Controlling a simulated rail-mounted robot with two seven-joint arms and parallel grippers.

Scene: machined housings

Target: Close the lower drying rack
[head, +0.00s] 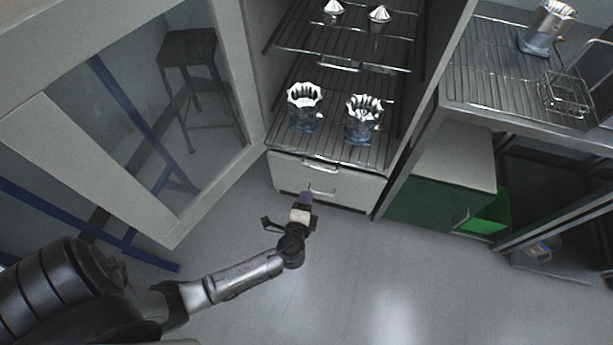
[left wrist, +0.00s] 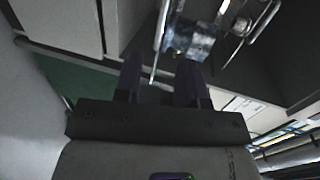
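The lower drying rack (head: 335,152) is a wire shelf in the open cabinet in the head view. Its front reaches nearer to me than the upper rack's, with a handle (head: 320,166) at its front edge. Two metal housings stand on it, one on the left (head: 303,108) and one on the right (head: 363,120). My left gripper (head: 306,197) is low in front of the white drawers, apart from the rack as far as I can tell. In the left wrist view its dark fingers (left wrist: 160,80) are spread with a gap between them. My right gripper is not in view.
The upper rack (head: 345,45) holds two small cone-topped parts. A framed glass door (head: 160,120) stands open on the left. A metal rack bench (head: 480,85) with a housing and wire basket is on the right, above a green cabinet (head: 425,205). The floor in front is clear.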

